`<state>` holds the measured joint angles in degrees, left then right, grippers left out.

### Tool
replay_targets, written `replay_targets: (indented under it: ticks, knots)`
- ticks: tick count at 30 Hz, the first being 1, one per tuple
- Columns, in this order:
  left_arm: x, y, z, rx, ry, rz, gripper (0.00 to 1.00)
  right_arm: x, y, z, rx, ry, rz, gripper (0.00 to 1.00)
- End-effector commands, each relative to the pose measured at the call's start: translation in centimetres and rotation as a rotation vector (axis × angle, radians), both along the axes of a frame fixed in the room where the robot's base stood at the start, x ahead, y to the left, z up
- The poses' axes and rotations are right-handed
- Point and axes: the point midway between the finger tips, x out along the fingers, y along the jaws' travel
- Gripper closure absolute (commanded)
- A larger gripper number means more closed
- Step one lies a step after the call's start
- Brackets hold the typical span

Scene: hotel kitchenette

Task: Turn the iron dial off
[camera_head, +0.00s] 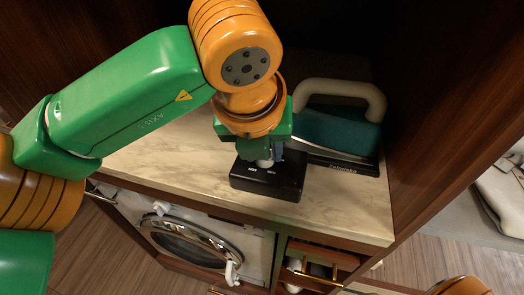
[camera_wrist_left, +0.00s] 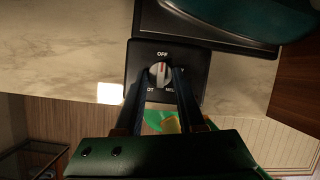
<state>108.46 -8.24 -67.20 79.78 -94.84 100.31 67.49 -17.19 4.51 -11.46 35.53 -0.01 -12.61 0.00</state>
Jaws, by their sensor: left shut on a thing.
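The iron (camera_head: 338,133) has a teal body and a cream handle and sits on the counter at the back right. In front of it is a black control box (camera_head: 252,181) with white lettering. In the left wrist view the box shows OFF at the top and other labels below, partly covered. Its pale round dial (camera_wrist_left: 159,73) has a reddish mark that looks roughly upright, towards OFF. My left gripper (camera_wrist_left: 160,77) is shut on the dial, one dark finger on each side. In the head view my left gripper (camera_head: 265,153) comes down from above and hides the dial. My right gripper is out of view.
The marble counter (camera_head: 150,165) is clear to the left of the box. A washing machine (camera_head: 190,240) is below. A drawer unit with a brass handle (camera_head: 316,271) is beside it. Dark wooden cabinet walls (camera_head: 450,90) enclose the right side.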

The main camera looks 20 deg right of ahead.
Motion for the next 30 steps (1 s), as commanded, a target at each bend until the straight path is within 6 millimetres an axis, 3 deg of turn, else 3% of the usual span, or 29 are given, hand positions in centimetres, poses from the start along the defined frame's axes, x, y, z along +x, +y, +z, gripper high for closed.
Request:
replay_targets:
  ticks: [13,14,15,24,30]
  knots:
    - [0.0,0.0,0.1,-0.002,-0.001,0.009,1.0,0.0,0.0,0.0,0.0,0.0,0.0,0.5]
    - [0.0,0.0,0.1,-0.002,-0.001,0.009,0.54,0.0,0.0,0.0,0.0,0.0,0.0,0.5]
    - [0.0,0.0,0.1,-0.002,-0.001,0.008,0.5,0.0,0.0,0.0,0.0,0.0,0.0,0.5]
    - [-0.1,0.1,0.3,-0.001,0.0,0.008,0.5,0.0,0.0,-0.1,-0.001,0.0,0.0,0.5]
    - [-1.4,0.9,4.1,-0.004,-0.004,0.009,0.5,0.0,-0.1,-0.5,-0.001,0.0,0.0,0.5]
